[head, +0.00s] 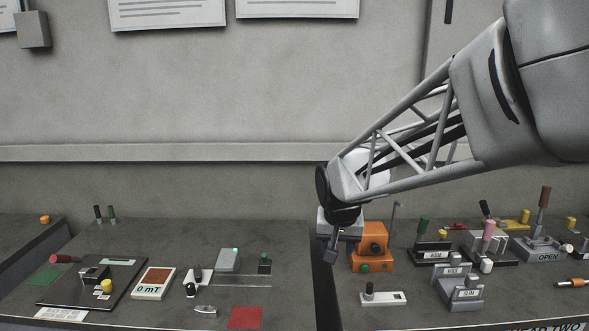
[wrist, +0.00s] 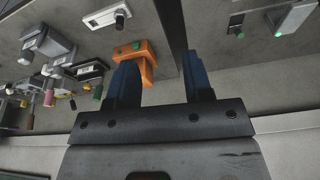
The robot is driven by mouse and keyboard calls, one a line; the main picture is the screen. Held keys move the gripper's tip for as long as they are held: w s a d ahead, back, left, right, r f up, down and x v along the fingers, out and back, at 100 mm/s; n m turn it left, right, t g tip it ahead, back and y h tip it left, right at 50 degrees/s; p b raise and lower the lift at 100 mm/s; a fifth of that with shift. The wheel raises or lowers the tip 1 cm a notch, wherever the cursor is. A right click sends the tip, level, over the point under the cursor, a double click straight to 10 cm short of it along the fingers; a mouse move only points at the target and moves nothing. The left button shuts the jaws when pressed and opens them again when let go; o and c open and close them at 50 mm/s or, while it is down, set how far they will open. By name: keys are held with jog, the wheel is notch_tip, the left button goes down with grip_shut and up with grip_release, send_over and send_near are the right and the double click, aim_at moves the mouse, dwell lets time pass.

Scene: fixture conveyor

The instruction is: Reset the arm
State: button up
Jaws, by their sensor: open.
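My gripper (wrist: 161,82) shows in the wrist view with its two blue fingers apart and nothing between them. In the head view my gripper (head: 333,250) hangs from my arm above the back of the bench, just left of an orange block device (head: 371,246). The fingertips are mostly hidden by the wrist there. The orange device also shows in the wrist view (wrist: 146,62), partly behind the left finger. I cannot tell how high the fingers are above the bench.
Several lever fixtures (head: 433,247) crowd the right bench. A white switch plate (head: 393,299) lies near its front. A dark gap (head: 324,290) divides the benches. The left bench holds a black plate (head: 62,287), a meter (head: 153,284) and a red square (head: 245,317). The wall stands behind.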

jog(key=s+d, duration=0.4)
jog(key=s, duration=0.9)
jog(key=s+d+n, duration=0.1)
jog(key=s+d, duration=0.3)
jog(key=s, duration=1)
jog(key=shift+d+g, duration=0.3)
jog(key=shift+d, duration=0.1)
